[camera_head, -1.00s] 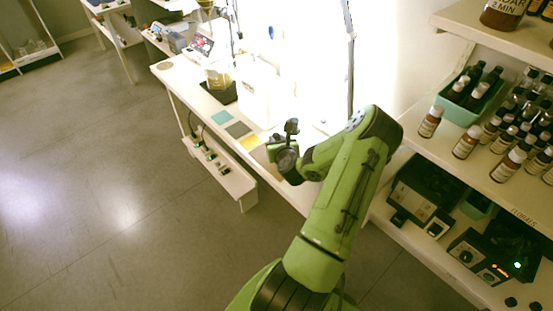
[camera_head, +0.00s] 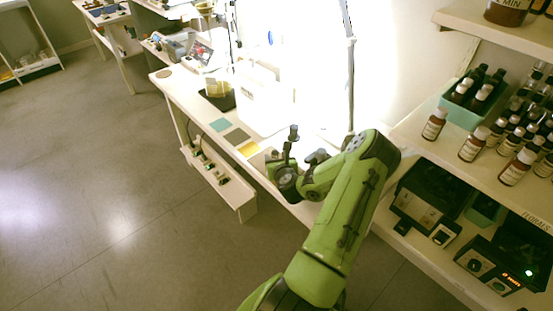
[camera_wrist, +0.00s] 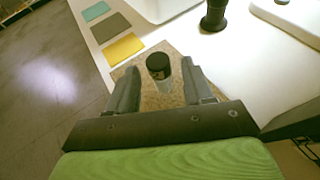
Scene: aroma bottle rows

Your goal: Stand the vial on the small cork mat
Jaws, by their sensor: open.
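My gripper (camera_wrist: 160,86) is open, with one grey finger on each side of the vial. A gap shows on the left; on the right the finger is very close and I cannot tell if it touches. The vial's foot is partly hard to see. In the head view my wrist hides the vial and most of the mat.
Teal (camera_head: 219,125), grey (camera_head: 237,135) and yellow (camera_head: 249,149) squares lie in a row beside the mat, along the white table's (camera_head: 185,95) edge. A dark upright piece (camera_wrist: 213,16) stands beyond the mat. A shelf with brown bottles (camera_head: 472,144) is at right.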

